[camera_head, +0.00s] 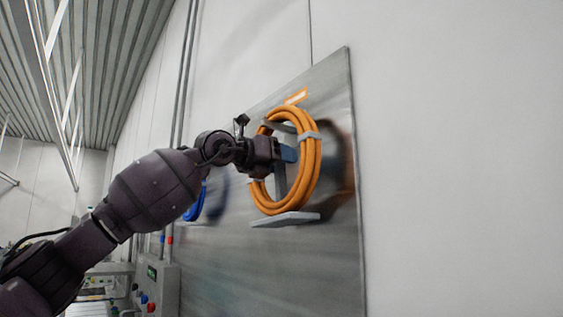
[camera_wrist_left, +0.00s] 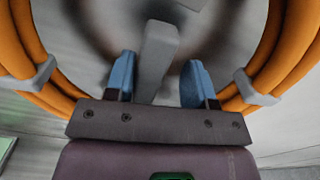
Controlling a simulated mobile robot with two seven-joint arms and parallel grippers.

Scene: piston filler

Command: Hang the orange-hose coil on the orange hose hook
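The orange-hose coil (camera_head: 312,174), bound with grey ties, is upright against a metal wall panel. It is around the grey orange hose hook (camera_head: 280,183), whose flat lower plate (camera_head: 287,219) shows under the coil. An orange label (camera_head: 296,97) is above. My left gripper (camera_head: 289,153) is at the coil's open middle. In the left wrist view its two blue fingers (camera_wrist_left: 158,82) are open and apart, with a grey hook bar (camera_wrist_left: 155,58) between and beyond them. The coil (camera_wrist_left: 290,45) curves past on both sides, outside the fingers. My right gripper is not in view.
A blue hose coil (camera_head: 196,203) hangs farther left on the panel (camera_head: 338,95), partly behind my left arm. A control box with buttons (camera_head: 157,287) is at the lower left. The wall right of the panel is bare.

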